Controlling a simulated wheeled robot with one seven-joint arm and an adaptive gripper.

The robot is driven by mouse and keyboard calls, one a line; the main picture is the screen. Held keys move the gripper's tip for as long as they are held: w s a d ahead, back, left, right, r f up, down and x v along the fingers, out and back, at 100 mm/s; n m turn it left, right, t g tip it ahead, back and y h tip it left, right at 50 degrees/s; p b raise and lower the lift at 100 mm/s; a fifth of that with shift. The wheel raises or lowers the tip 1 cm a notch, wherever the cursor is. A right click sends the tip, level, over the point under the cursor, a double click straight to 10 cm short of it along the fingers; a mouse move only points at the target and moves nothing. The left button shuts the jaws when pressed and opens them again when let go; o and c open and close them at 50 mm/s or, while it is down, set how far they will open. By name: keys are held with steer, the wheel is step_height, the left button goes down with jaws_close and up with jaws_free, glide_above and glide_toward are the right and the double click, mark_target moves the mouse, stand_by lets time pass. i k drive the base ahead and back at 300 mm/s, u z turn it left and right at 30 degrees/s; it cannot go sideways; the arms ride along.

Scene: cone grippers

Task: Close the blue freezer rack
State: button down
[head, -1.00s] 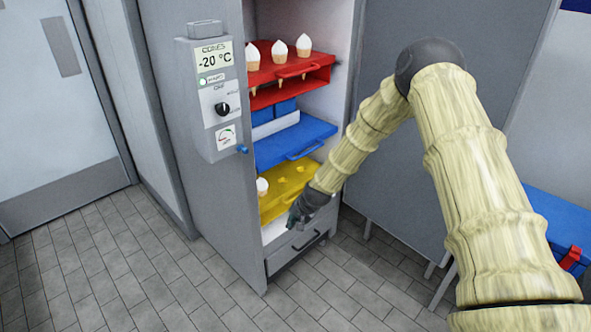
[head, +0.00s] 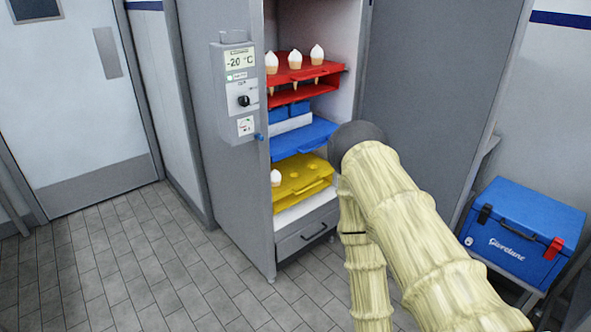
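The blue freezer rack (head: 302,139) sits in the open freezer, between the red rack (head: 307,77) above and the yellow rack (head: 304,180) below. Its front edge reaches about as far forward as the other two racks. Nothing stands on its visible top; behind it are a white block and blue boxes. My arm, pale and ribbed, bends in the right foreground and runs down out of the bottom of the picture. My gripper is not in view.
The freezer's control panel (head: 239,90) is left of the opening. A grey drawer (head: 305,236) is at the bottom. Several cones stand on the racks. A blue cooler box (head: 522,235) is at the right. The tiled floor in front and left is clear.

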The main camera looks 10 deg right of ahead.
mark_target(289, 138)
steer(key=u, duration=0.8)
steer(key=i, duration=0.95)
steer(key=z, duration=0.65)
steer(key=i, duration=0.6)
steer(key=z, duration=0.5)
